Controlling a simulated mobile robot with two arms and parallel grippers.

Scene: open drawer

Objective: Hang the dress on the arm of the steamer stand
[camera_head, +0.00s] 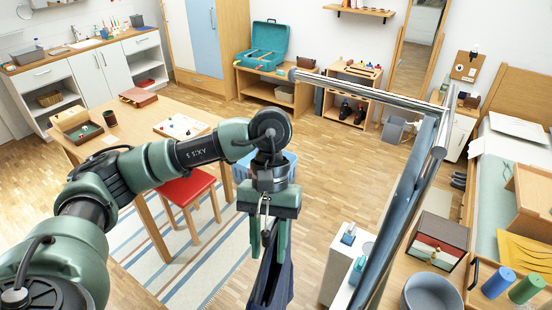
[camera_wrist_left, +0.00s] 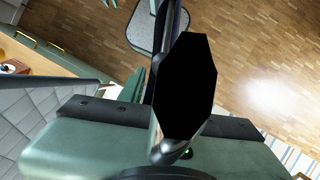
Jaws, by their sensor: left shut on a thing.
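My left gripper (camera_head: 268,242) hangs fingers-down near the middle of the head view. It is shut on the dark navy dress (camera_head: 270,285), whose upper part hangs below the fingers; the lower part is cut off by the frame. A thin metal piece, perhaps a hanger hook, shows between the fingers. The steamer stand's metal arm (camera_head: 370,90) reaches leftward from the top of its tall frame with a grey-blue panel (camera_head: 405,215). The arm's rounded free end appears above and right of the gripper. The dress appears apart from it. My right gripper is out of view.
A wooden table (camera_head: 165,105) with boxes and a red stool (camera_head: 187,190) stand at left. A white cabinet (camera_head: 340,270) with small bottles, a grey bowl (camera_head: 432,293) and a striped box (camera_head: 438,240) are near the stand. Open floor lies beyond. A black shape blocks the wrist view's middle.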

